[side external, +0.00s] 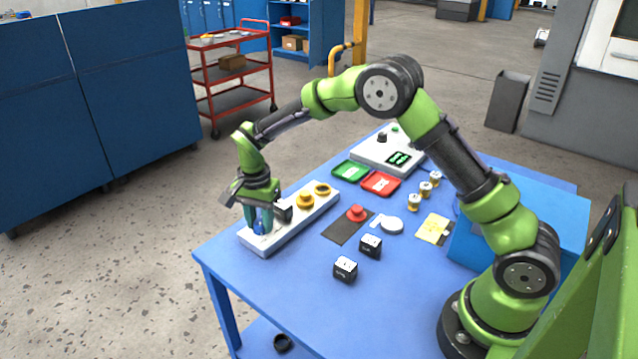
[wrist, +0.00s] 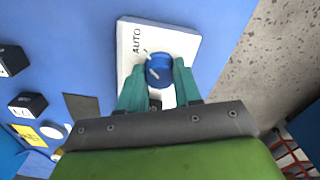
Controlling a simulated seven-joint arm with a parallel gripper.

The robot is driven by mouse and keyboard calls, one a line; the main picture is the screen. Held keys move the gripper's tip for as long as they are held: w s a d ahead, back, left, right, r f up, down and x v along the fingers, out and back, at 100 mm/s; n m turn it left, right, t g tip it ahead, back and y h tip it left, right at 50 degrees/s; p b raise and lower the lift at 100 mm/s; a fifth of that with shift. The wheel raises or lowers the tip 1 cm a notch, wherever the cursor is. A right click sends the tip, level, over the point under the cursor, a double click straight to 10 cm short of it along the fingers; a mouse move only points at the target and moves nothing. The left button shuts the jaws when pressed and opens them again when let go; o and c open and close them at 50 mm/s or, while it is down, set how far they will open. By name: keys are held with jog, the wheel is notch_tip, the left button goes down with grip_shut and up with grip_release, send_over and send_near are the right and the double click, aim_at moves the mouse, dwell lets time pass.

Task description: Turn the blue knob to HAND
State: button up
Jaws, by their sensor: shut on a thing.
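The blue knob (wrist: 159,70) sits at one end of a white panel (wrist: 128,55), with the word AUTO printed beside it in the wrist view. A light pointer mark shows on the knob's top. No HAND label can be read; my gripper covers part of the panel. In the side view the knob (side external: 262,224) is at the near left end of the panel (side external: 268,241). My gripper (wrist: 160,78) has its teal fingers on both sides of the knob and is shut on it. It also shows in the side view (side external: 258,222), pointing down over the knob.
A red button (side external: 357,213) on a dark plate, black cubes (side external: 345,268), a green tray (side external: 350,171), a red tray (side external: 381,183) and a control box (side external: 370,152) stand on the blue table. The front table area is clear.

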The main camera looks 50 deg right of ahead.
jog(key=shift+c, duration=0.7)
jog(key=shift+n, duration=0.4)
jog(key=n, duration=0.3)
jog(key=shift+n, duration=0.3)
jog(key=n, duration=0.3)
jog(key=shift+n, duration=0.3)
jog(key=n, duration=0.4)
jog(key=shift+n, duration=2)
jog(key=o, duration=1)
